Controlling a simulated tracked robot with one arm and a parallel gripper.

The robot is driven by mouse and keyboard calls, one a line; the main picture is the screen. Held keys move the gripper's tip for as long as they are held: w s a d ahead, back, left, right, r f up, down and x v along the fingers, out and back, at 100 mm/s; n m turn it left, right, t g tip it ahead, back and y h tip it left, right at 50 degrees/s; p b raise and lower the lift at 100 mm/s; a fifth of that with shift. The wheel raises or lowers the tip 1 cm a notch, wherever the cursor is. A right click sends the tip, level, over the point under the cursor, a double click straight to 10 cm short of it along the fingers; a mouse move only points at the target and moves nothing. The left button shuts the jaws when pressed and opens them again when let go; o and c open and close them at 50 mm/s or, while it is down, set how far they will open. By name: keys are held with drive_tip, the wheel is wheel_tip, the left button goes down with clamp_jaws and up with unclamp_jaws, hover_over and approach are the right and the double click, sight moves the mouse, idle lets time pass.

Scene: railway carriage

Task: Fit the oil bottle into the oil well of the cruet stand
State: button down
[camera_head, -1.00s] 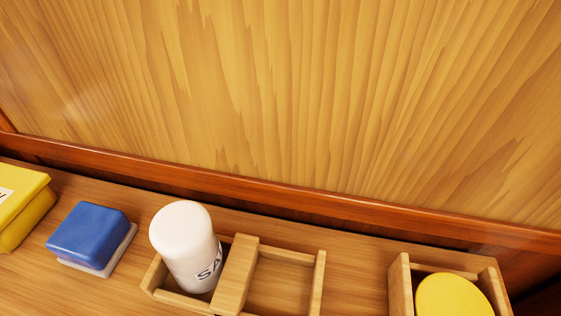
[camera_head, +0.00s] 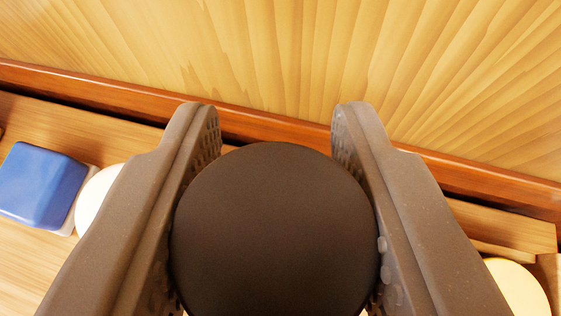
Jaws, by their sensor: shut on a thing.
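My gripper (camera_head: 276,130) is shut on the oil bottle (camera_head: 275,230), with one finger on each side of it. Only the bottle's dark brown round top shows, seen from above; no label is visible. The cruet stand is hidden behind the bottle and my fingers. The white salt shaker (camera_head: 97,198) is partly visible left of my left finger. I cannot tell how high the bottle is above the stand or whether it touches it.
A blue block on a white base (camera_head: 42,185) lies at the far left of the wooden shelf. A round yellow thing (camera_head: 518,288) sits in a wooden holder (camera_head: 549,275) at the lower right. A wood-panelled wall (camera_head: 280,60) with a reddish rail (camera_head: 90,88) stands behind.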

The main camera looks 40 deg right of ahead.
drive_tip(key=shift+f, duration=0.95)
drive_tip(key=c, duration=1)
unclamp_jaws()
drive_tip(key=shift+f, duration=0.1)
drive_tip(key=shift+s+a+r, duration=0.25)
drive_tip(key=shift+s+r, duration=0.1)
drive_tip(key=shift+r, duration=0.05)
drive_tip(key=shift+b+v, duration=0.35)
drive_tip(key=shift+v, duration=5.15)
